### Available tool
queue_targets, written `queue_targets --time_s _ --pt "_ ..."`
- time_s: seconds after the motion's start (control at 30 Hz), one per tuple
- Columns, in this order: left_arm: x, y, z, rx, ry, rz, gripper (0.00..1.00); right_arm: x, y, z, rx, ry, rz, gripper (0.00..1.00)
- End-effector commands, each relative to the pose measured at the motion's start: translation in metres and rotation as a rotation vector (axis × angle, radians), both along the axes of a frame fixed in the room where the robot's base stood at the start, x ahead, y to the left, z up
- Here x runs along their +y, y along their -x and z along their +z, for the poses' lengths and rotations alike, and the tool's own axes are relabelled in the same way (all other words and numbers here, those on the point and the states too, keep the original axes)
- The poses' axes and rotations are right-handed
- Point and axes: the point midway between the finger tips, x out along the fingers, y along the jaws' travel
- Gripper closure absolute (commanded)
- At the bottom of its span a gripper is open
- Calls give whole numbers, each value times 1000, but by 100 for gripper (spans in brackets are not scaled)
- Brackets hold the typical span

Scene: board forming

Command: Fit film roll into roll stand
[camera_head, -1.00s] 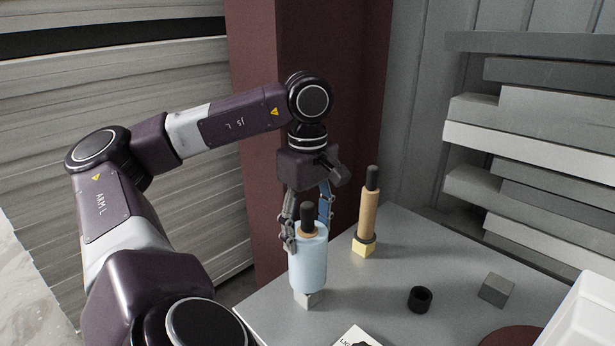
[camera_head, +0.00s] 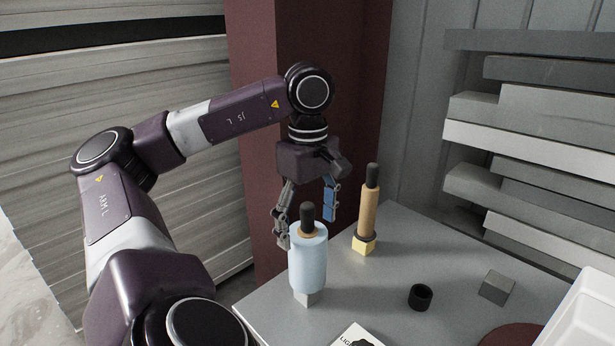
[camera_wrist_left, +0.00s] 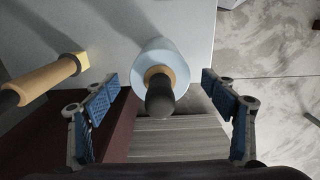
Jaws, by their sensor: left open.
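The film roll (camera_head: 307,262) is a pale blue cylinder with a tan core and a black tip, standing upright on a small grey block (camera_head: 307,297) on the table. A tan rod with a black tip (camera_head: 368,212) stands upright on a yellow block behind it to the right. I cannot tell which of the two bases is the roll stand. My left gripper (camera_head: 306,215) is open and empty behind the roll. In the left wrist view the roll (camera_wrist_left: 158,62) lies between the spread blue-padded fingers (camera_wrist_left: 165,115), apart from both.
The grey table (camera_head: 380,290) also holds a black ring (camera_head: 420,297), a small grey block (camera_head: 496,289), a printed card (camera_head: 357,337) and a white object (camera_head: 585,315) at the right. Stacked boards (camera_head: 530,140) stand behind. A dark red column (camera_head: 330,100) is close to my arm.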

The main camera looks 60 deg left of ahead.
Motion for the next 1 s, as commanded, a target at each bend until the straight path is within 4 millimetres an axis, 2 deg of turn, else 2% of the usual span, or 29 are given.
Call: queue_targets --time_s 0.1,1.0 --pt "0 0 16 -2 3 -2 22 2 0 0 -2 -2 0 60" --pt "1 1 63 0 3 3 22 4 -1 0 -4 -5 0 60"
